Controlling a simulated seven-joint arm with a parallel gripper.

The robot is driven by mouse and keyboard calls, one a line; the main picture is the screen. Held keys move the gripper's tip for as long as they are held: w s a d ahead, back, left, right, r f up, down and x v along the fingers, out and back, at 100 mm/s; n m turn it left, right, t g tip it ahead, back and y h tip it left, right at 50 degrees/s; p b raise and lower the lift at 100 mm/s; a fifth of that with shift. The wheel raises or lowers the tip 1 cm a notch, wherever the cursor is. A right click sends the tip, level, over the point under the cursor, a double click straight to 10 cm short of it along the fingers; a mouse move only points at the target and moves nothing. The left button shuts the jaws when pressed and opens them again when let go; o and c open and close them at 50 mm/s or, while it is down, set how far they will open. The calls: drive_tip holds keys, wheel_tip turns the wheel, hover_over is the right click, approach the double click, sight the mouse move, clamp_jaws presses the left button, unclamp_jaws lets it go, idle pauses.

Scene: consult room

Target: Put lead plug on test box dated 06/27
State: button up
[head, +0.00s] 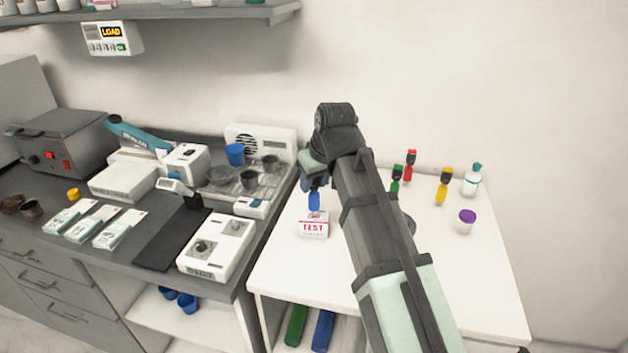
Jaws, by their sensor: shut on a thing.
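The test box (313,226) is a small white box with red lettering on the white table, near its left edge. Any date on it is too small to read. My gripper (314,184) is shut on a blue lead plug (314,201), which hangs upright with its blue end down. The plug's lower end overlaps the box's top edge in the head view; I cannot tell whether they touch. Similar plugs in green (396,180), red (409,168) and yellow (442,190) stand at the back of the table, right of my arm.
A white bottle (472,181) and a purple-capped jar (466,221) stand at the table's right. The dark counter on the left holds a white device (217,246), several flat packs (93,222) and cups. My arm hides the table's middle; its front right is bare.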

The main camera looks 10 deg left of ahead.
drive_tip(key=shift+f, duration=0.1)
drive_tip(key=o, duration=1)
drive_tip(key=v, duration=1.2)
